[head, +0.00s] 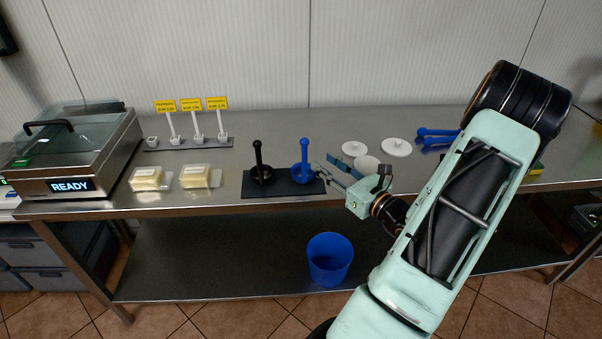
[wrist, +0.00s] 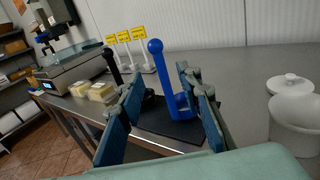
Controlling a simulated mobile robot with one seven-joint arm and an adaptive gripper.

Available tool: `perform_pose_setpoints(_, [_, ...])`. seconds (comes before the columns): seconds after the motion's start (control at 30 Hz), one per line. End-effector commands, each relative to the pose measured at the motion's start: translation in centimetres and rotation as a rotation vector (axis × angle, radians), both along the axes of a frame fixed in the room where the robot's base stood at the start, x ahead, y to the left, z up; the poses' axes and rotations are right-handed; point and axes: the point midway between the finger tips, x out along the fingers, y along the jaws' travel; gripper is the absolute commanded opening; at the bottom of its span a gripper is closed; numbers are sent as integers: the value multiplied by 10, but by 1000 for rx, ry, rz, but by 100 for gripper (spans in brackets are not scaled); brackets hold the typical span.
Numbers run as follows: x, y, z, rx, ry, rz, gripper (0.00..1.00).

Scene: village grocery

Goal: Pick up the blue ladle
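The blue ladle (head: 304,160) stands with its handle upright on a black mat (head: 283,190) at the table's front edge. In the wrist view the blue ladle (wrist: 160,75) shows between my two fingers, its bowl low and partly hidden by the right finger. My gripper (head: 324,170) is just right of the ladle in the head view, tilted toward it. In the wrist view my gripper (wrist: 160,88) is open, with a gap on both sides of the handle. A black ladle (head: 259,160) stands left of the blue one on the same mat.
White lids (head: 397,147) and a white pot (wrist: 298,120) are to the right. More blue utensils (head: 436,132) lie behind my arm. Wrapped butter-like blocks (head: 148,179), price signs (head: 192,105) and a READY machine (head: 75,165) are left. A blue bucket (head: 330,258) stands below.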

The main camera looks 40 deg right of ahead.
Motion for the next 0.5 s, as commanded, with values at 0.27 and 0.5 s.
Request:
perform_pose_setpoints(0.27, [40, 3, 1, 0, 0, 3, 32])
perform_pose_setpoints(0.5, [56, 4, 1, 0, 1, 4, 32])
